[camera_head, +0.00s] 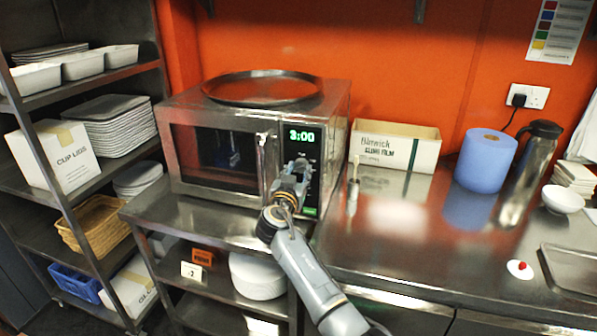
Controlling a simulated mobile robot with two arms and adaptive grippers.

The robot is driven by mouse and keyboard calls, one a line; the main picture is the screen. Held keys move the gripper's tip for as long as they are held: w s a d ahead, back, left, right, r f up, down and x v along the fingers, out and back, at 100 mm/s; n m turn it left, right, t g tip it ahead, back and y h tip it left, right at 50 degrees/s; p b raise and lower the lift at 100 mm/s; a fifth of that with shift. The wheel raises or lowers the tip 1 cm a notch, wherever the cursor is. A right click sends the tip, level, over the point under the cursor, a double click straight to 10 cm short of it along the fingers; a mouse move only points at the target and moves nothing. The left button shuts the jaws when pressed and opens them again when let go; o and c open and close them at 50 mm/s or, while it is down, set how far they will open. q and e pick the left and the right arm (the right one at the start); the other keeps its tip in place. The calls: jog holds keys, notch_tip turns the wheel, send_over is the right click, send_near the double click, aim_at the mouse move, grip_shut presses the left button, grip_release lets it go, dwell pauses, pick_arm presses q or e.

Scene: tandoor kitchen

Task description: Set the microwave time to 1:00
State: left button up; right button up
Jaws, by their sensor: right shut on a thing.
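The silver microwave (212,195) stands on the steel counter at centre left, its door shut. Its display (302,136) shows 3:00 in green digits. Below the display is the dark control panel (314,172) with small buttons along its right side and a green-lit one at the bottom. My right gripper (298,170) is at the panel below the display, shut on what seems to be the timer knob. The gripper hides the knob and much of the panel. The vertical door handle (264,160) is just left of the gripper. My left gripper is not in view.
A large round tray (262,88) lies on the microwave. A cling film box (395,147), blue paper roll (485,160) and steel flask (531,165) stand to the right. Shelves with plates and a lids box (58,155) are at left. The counter front right of the microwave is mostly clear.

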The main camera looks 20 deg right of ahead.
jog(key=c, duration=0.3)
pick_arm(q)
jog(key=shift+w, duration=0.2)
pick_arm(e)
jog(key=shift+c, duration=0.2)
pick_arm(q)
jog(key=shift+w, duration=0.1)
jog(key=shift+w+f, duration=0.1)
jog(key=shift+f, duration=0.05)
